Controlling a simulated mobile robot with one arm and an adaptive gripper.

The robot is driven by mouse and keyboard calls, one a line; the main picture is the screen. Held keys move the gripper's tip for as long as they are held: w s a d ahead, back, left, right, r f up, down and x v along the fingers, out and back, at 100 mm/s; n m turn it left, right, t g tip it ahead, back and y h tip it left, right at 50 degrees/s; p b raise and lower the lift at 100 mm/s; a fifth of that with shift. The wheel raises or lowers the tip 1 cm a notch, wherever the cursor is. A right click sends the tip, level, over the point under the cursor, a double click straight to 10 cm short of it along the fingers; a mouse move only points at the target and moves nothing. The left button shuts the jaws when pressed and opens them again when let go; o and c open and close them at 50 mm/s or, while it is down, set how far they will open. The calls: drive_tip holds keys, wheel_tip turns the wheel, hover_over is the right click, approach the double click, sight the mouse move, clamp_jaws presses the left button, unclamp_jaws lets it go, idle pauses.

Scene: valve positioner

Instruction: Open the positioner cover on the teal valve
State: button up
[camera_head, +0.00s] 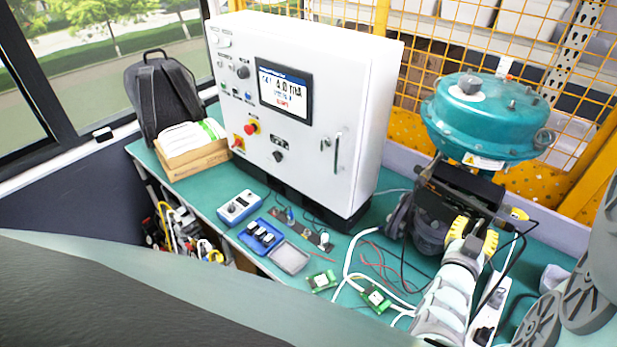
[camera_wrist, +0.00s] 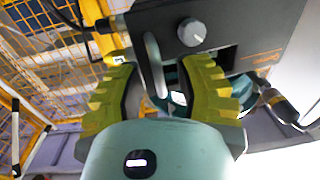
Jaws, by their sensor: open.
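The teal valve (camera_head: 485,118) stands at the right of the bench, with its dark positioner (camera_head: 462,186) below the round teal top. In the wrist view the positioner's dark front (camera_wrist: 238,22) fills the upper right. It has a silver knob (camera_wrist: 191,32) and a silver bar handle (camera_wrist: 155,64). My gripper (camera_wrist: 165,66) is open with yellow ridged fingers, one to each side of the handle in the picture. I cannot tell whether they touch it. In the head view my gripper (camera_head: 473,232) is just in front of the positioner, which it partly hides.
A white control cabinet (camera_head: 300,100) stands left of the valve. Loose cables (camera_head: 365,250), small green boards (camera_head: 322,281) and a blue case (camera_head: 261,236) lie on the teal bench. A yellow mesh fence (camera_head: 450,40) is behind. A cable connector (camera_wrist: 280,104) sits right of my fingers.

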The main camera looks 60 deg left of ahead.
clamp_jaws()
drive_tip(key=shift+s, duration=0.15)
idle(0.4)
